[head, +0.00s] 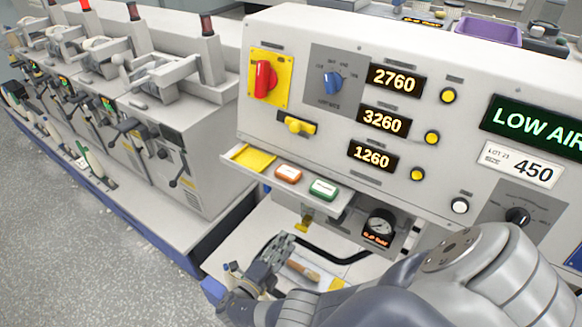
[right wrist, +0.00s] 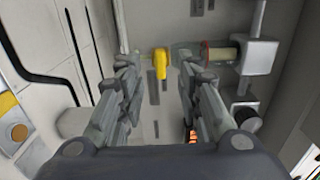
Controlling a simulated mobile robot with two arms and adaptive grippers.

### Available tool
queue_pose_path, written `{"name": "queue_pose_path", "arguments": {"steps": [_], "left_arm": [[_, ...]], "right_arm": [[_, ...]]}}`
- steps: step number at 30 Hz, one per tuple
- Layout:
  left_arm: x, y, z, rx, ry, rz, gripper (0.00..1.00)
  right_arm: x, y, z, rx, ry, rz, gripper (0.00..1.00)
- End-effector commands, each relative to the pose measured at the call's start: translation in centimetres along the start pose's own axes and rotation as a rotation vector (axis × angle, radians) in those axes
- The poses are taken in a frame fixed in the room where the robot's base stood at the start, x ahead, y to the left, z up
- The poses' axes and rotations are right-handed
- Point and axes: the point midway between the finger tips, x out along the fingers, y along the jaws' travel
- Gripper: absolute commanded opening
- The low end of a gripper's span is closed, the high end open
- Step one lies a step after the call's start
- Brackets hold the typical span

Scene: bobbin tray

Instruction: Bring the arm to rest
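My right arm (head: 400,290) reaches in from the lower right of the head view, in front of the machine panel. Its right gripper (head: 283,245) is low, by the recess under the panel's small shelf. In the right wrist view the two fingers of the gripper (right wrist: 158,68) stand apart with nothing held between them. A yellow lever (right wrist: 160,62) shows beyond the gap between the fingertips; I cannot tell its exact distance. My left gripper is not in view.
The machine panel (head: 290,30) has a red switch (head: 264,79), number displays and buttons. Floor (head: 90,250) is clear at left.

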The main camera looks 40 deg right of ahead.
Motion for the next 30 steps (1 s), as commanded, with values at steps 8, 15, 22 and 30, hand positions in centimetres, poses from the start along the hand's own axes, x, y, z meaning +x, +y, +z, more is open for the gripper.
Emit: {"name": "queue_pose_path", "arguments": {"steps": [8,15,22,30], "left_arm": [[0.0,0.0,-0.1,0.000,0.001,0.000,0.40],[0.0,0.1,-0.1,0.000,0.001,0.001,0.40],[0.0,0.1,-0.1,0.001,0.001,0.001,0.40],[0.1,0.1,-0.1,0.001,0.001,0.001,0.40]], "right_arm": [[-2.1,0.0,0.0,-0.001,0.001,-0.001,0.33],[-2.1,0.0,0.0,-0.001,0.001,-0.001,0.33],[-2.1,0.0,0.0,0.000,0.001,0.000,0.33],[-2.3,6.9,-4.2,0.162,0.056,0.198,0.33]]}}
